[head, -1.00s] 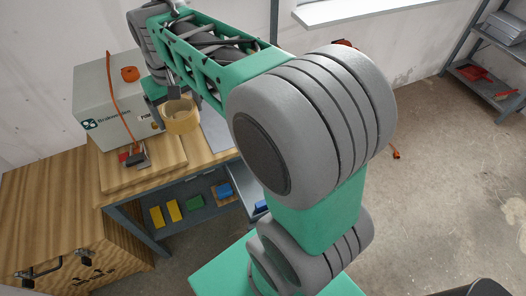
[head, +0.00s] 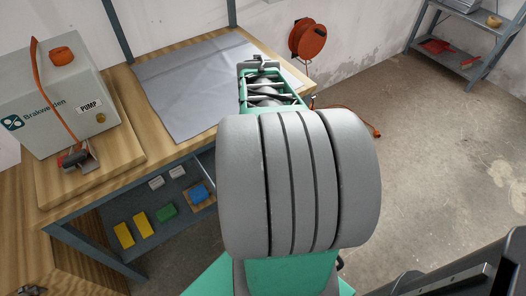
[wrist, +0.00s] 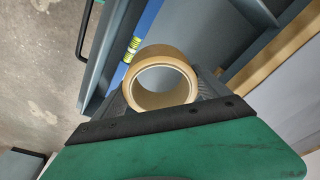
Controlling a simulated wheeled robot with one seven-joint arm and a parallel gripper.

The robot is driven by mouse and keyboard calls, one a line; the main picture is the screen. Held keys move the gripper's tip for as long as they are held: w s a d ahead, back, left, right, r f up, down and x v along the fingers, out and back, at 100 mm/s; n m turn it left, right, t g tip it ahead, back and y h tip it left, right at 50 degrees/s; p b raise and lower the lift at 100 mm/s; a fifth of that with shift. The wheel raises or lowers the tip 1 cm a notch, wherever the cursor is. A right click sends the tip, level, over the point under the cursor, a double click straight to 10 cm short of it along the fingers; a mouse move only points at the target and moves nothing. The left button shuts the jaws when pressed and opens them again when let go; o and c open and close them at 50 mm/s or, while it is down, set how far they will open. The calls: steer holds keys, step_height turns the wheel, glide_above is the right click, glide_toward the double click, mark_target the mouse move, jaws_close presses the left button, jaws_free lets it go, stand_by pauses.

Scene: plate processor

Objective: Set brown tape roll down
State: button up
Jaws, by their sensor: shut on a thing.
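In the wrist view my gripper (wrist: 163,98) is shut on the brown tape roll (wrist: 160,54). The roll is a tan ring, and its open hole faces the camera. It is held up in front of the bench's wooden edge, with grey metalwork and a blue level behind it. In the head view my arm's big grey joint hides both the gripper and the roll.
The wooden bench (head: 120,100) carries a flat grey sheet (head: 190,85) with clear room, and a grey pump box (head: 65,95) on the left. A blue level (wrist: 138,42) lies in a grey drawer. An orange cable reel (head: 308,38) hangs on the wall.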

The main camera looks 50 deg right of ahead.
steer(key=d+f, duration=0.3)
steer(key=d, duration=0.1)
steer(key=w+d+f, duration=0.1)
steer(key=d+f, duration=0.2)
steer(key=d, duration=0.1)
steer(key=d+f, duration=0.2)
steer(key=d, duration=0.2)
steer(key=shift+w+d+f+b, duration=0.1)
steer(key=shift+w+f+b, duration=0.1)
steer(key=shift+f+b, duration=0.15)
steer(key=shift+d+f, duration=0.15)
steer(key=shift+f, duration=0.75)
steer(key=shift+d+f, duration=0.1)
steer(key=shift+f, duration=0.8)
steer(key=shift+f, duration=0.2)
steer(key=o, duration=1.3)
steer(key=shift+o, duration=0.2)
